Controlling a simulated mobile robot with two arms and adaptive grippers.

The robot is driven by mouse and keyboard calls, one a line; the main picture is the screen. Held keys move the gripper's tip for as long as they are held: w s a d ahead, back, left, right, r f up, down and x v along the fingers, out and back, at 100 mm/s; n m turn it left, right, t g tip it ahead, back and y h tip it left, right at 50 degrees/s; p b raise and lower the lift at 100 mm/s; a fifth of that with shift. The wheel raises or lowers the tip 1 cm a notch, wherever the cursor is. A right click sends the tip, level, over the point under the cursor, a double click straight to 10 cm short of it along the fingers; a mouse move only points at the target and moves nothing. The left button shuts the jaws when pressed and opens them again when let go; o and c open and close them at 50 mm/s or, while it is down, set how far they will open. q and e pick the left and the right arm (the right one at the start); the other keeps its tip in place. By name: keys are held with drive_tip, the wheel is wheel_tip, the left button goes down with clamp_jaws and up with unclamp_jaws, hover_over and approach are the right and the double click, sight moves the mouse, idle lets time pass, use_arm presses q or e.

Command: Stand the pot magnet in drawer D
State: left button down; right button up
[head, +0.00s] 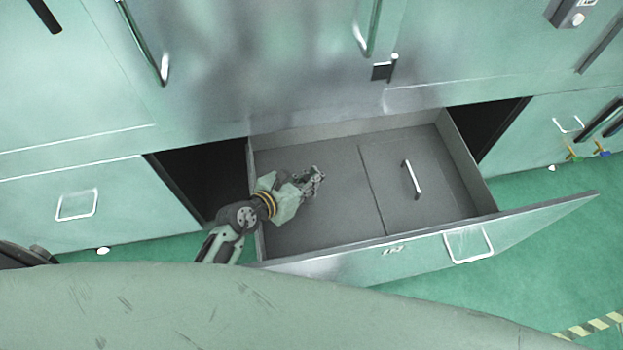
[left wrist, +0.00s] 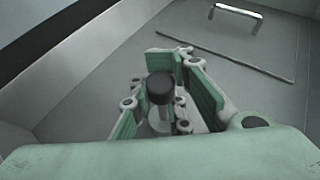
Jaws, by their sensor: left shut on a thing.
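The open drawer (head: 310,215) is a grey tray with a pale green front; I cannot read the small mark on that front. My left gripper (head: 318,178) is inside it, over the left part of its floor. In the left wrist view, the pot magnet (left wrist: 160,90) shows a black round top and a shiny metal part below. It stands between the fingers of my left gripper (left wrist: 172,100), which is shut on it. Its lower end is partly hidden, and I cannot tell whether it touches the drawer floor. My right gripper is not in view.
A flat grey panel with a bar handle (head: 412,180) covers the right part of the drawer. Dark openings (head: 205,175) flank the drawer. Green cabinet fronts (head: 260,60) rise behind it. The left part of the drawer floor looks bare around my gripper.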

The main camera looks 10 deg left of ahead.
use_arm(q)
drive_tip(key=c, duration=2.3)
unclamp_jaws()
drive_tip(key=shift+f, duration=0.15)
drive_tip(key=o, duration=0.7)
drive_tip(key=shift+r, duration=0.25)
drive_tip(key=v, duration=1.2)
drive_tip(key=shift+f+p, duration=0.1)
drive_tip(key=shift+p, duration=0.2)
